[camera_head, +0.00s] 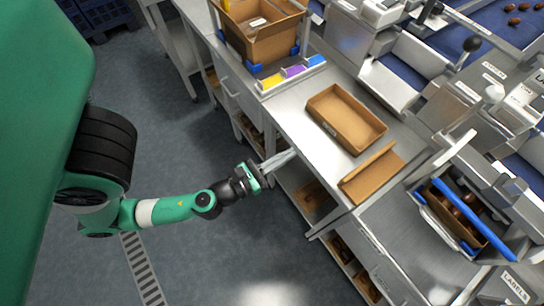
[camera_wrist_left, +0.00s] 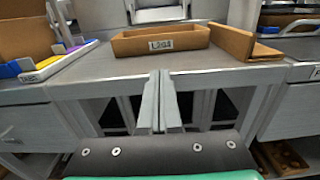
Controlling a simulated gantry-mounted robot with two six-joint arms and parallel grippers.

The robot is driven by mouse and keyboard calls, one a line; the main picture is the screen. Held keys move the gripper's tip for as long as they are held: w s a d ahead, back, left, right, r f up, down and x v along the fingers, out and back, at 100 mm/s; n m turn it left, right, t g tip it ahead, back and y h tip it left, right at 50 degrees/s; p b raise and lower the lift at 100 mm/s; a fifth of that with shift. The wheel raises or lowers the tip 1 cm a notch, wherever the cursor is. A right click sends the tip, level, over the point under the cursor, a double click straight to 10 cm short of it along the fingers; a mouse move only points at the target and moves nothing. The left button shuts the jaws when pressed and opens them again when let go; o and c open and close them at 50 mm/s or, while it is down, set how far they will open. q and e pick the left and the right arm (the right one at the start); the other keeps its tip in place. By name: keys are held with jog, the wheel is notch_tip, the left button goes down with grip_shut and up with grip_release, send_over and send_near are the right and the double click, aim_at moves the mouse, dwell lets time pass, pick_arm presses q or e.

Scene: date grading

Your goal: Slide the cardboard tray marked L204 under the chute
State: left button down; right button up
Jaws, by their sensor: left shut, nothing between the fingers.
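The cardboard tray (camera_head: 374,137) sits empty on the metal bench, in front of the chute (camera_head: 392,84). In the left wrist view the tray (camera_wrist_left: 190,40) shows a white label (camera_wrist_left: 160,44) on its near side, which seems to read L204. The chute mouth (camera_wrist_left: 156,15) is behind it. My left gripper (camera_head: 289,155) is shut and empty at the bench's front edge, apart from the tray. Its two fingers (camera_wrist_left: 160,103) point at the tray in the left wrist view. My right gripper is not in view.
An L-shaped cardboard piece (camera_head: 371,175) lies close to the tray's right. A large cardboard box (camera_head: 262,42) and a holder with yellow, purple and blue blocks (camera_head: 293,72) stand left. A crate of dates (camera_head: 462,214) is at right. Bench space before the tray is clear.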

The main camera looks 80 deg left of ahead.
pick_arm(q)
jog(key=v, duration=0.3)
jog(key=shift+s+d+r, duration=0.1)
jog(key=shift+s+r, duration=0.05)
jog(key=shift+s, duration=0.05)
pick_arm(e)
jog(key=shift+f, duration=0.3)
